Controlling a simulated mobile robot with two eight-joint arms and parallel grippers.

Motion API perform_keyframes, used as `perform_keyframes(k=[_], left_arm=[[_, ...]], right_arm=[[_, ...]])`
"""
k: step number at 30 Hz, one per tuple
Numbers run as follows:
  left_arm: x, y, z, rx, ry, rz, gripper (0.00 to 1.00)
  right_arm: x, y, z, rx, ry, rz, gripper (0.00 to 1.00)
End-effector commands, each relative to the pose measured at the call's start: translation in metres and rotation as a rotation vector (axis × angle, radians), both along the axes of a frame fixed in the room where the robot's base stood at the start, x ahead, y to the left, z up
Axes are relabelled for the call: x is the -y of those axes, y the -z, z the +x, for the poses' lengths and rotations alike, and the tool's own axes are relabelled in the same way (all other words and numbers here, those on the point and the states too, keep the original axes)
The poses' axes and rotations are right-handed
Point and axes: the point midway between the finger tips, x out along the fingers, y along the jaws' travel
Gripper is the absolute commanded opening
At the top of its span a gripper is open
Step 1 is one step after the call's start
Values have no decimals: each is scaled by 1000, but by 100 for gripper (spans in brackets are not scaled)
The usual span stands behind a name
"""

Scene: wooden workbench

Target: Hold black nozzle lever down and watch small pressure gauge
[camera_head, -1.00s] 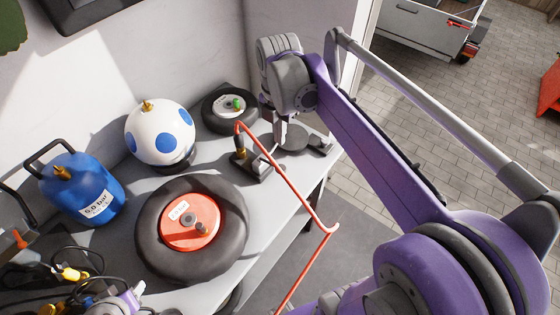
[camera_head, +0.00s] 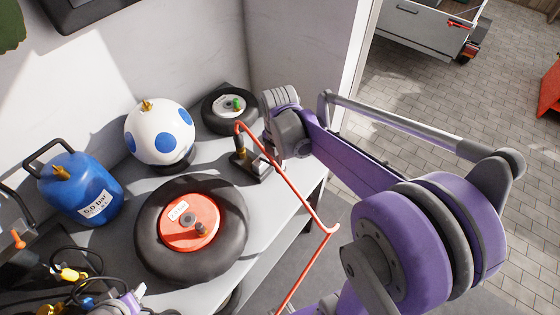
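No black nozzle lever or small pressure gauge can be made out clearly. At the lower left, black hoses and yellow fittings (camera_head: 72,273) lie in a dark tangle beside a purple and grey end of my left arm (camera_head: 125,303). The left fingers cannot be told apart from the clutter there. My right arm reaches in from the right to the back right of the bench.
A wheel with a red hub (camera_head: 190,222), a blue tank (camera_head: 80,190), a white ball with blue spots (camera_head: 160,132) and a small black wheel (camera_head: 230,105) stand on the grey bench (camera_head: 278,217). Walls close off the back. Open floor is on the right.

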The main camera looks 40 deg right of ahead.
Motion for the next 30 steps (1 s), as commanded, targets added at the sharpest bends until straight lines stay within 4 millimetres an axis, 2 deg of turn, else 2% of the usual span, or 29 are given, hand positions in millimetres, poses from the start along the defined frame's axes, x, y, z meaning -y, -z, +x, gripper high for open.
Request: perform_keyframes(k=[5, 12, 30], left_arm=[[0, 3, -1, -3, 0, 0, 50], [0, 24, -9, -18, 0, 0, 50], [0, 20, -8, -15, 0, 0, 50]], right_arm=[[1, 4, -3, 28, 2, 9, 0], [4, 26, -14, 211, 5, 61, 0], [3, 22, -11, 210, 0, 61, 0]])
